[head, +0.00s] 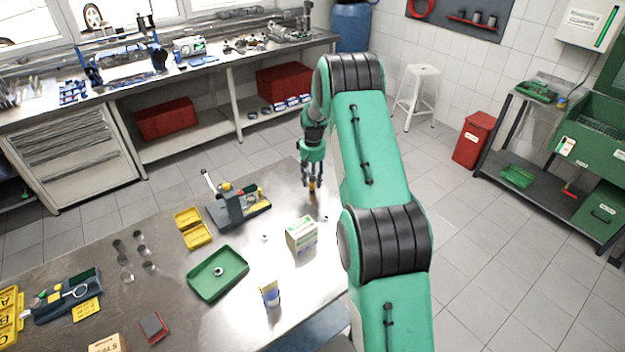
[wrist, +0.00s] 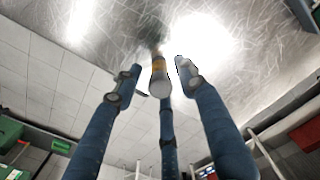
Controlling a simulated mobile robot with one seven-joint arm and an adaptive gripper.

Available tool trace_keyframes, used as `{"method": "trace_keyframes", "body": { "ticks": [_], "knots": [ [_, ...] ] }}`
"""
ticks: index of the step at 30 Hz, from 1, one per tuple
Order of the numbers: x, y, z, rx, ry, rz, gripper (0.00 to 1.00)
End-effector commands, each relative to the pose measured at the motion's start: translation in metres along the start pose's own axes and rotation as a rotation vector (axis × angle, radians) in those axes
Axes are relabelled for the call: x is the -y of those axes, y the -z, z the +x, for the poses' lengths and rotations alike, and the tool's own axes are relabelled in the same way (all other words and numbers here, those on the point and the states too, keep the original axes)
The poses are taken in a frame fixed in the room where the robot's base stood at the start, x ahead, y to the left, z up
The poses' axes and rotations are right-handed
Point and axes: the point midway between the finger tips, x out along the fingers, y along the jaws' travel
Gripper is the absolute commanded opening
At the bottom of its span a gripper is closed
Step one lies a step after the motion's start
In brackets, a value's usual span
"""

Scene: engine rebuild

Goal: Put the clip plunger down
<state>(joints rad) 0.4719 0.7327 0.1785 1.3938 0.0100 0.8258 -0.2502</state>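The clip plunger (wrist: 158,76), a small cylinder with a pale end and an orange band, stands roughly upright on the metal table (head: 215,300) near its far right edge. In the head view it shows as a small orange piece (head: 312,187) under my gripper (head: 312,180). In the wrist view my gripper (wrist: 158,82) has its blue fingers spread around the plunger, with visible gaps on the left and right sides. The third finger lies behind the plunger, and any contact there is hidden. The plunger's far end meets a dark shadow on the tabletop.
A green and white box (head: 301,235), a green tray (head: 217,273) with a ring part, a dark fixture (head: 238,205), yellow bins (head: 193,230) and a small blue and yellow container (head: 270,294) stand on the table. Small parts lie near the plunger. The table edge is close.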

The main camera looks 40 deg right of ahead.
Motion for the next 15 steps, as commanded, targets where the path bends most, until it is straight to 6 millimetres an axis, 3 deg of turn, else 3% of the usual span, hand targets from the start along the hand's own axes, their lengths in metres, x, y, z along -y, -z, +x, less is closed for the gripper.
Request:
{"method": "trace_keyframes", "body": {
  "ticks": [8,15],
  "knots": [
    [0.000,0.000,-0.007,-0.001,0.000,0.000,0.40],
    [0.000,0.001,-0.032,-0.002,-0.001,0.000,0.40]
  ]
}}
